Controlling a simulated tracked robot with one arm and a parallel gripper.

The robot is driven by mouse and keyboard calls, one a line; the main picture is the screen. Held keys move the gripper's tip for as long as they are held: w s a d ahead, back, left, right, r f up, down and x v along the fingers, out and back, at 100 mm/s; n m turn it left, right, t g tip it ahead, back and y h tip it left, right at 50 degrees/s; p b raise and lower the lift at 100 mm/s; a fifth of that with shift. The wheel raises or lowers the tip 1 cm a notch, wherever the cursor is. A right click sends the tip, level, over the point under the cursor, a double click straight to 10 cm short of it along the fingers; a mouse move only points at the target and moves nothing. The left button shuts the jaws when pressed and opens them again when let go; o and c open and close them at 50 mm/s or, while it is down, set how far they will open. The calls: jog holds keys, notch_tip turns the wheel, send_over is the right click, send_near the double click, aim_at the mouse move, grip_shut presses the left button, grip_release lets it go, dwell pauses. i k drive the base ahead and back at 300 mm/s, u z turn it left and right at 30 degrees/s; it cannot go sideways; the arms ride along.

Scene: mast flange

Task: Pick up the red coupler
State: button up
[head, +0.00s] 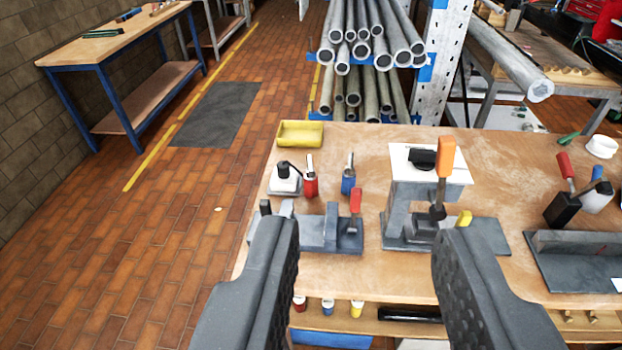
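A small red cylinder (311,185) with a light metal top stands upright on the wooden workbench (480,270), near its far left part; it looks like the red coupler. A similar blue cylinder (348,182) stands to its right. My gripper (365,232) is open, with its two dark fingers wide apart and nothing between them. The fingers are in the foreground, nearer than the red cylinder, which shows beyond the gap and touches neither finger. A second red cylinder (299,304) sits on the lower shelf, partly hidden by the left finger.
A grey clamp with a red handle (355,202) lies between my gripper and the red cylinder. A taller grey stand with an orange handle (445,157) is right of it.

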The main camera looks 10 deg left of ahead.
aim_at(310, 187)
jog(key=z, duration=2.65)
jog(key=k, duration=1.1)
jog(key=u, duration=1.6)
jog(key=i, duration=0.8)
jog(key=u, duration=0.05)
